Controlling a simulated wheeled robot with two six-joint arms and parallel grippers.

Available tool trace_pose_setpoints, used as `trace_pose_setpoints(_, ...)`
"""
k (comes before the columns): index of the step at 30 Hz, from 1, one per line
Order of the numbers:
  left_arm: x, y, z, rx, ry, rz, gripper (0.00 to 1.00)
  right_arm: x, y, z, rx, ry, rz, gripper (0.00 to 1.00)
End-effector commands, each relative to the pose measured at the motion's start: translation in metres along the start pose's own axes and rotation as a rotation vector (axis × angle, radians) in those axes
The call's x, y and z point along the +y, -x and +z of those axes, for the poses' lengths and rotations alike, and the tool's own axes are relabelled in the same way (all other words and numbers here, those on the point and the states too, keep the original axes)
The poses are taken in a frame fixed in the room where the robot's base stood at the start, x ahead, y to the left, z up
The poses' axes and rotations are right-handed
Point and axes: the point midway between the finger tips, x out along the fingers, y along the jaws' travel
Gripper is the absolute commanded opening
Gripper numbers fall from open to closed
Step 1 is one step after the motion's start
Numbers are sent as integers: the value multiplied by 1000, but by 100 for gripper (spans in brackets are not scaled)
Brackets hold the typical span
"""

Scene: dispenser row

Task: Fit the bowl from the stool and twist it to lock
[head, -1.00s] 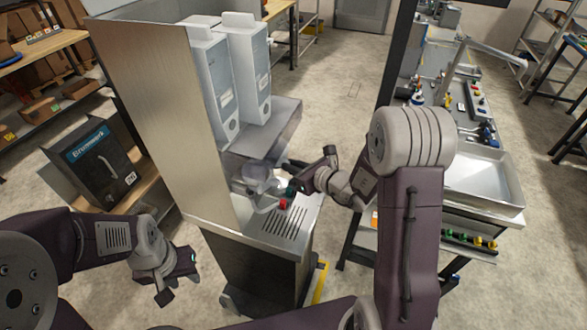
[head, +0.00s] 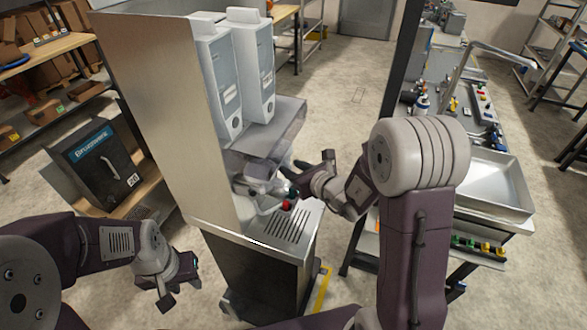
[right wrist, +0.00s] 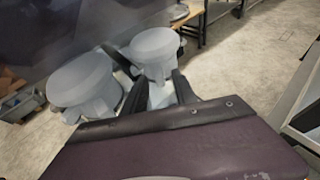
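The dispenser (head: 270,150) stands at centre, with two pale upright canisters (head: 212,80) on it. A pale, partly see-through bowl-like part (head: 260,186) sits low at its front above the slotted tray (head: 285,230); whether it is locked cannot be told. My right gripper (head: 297,178) is beside this part, fingers apart. In the right wrist view two grey round parts (right wrist: 153,52) (right wrist: 85,82) with lugs lie beyond the fingers, and a pale piece shows between them; contact is unclear. My left gripper (head: 180,282) is open and empty, left of the dispenser. I cannot make out the stool.
A red knob (head: 287,204) is close below my right gripper. A black box (head: 105,165) stands on a wooden surface at left. A workbench with a metal tray (head: 490,185) is at right. Open floor lies behind the dispenser.

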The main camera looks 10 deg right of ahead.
Motion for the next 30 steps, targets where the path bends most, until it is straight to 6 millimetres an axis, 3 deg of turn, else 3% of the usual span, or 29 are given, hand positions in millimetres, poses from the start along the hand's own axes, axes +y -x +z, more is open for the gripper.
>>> trace_pose_setpoints(10, 0, -1, 0, 0, 0, 0, 36, 0, 2, -1, 1, 0, 0, 38)
trace_pose_setpoints(15, 0, -8, 1, 0, 0, 0, 36, -1, 23, -2, -2, 0, -4, 38)
trace_pose_setpoints(24, -1, -64, 7, 0, 0, 0, 36, 0, 59, -7, -8, 3, 4, 38)
trace_pose_setpoints(30, -2, -74, 8, 0, 0, 0, 36, -1, 83, -1, -5, 3, -3, 38)
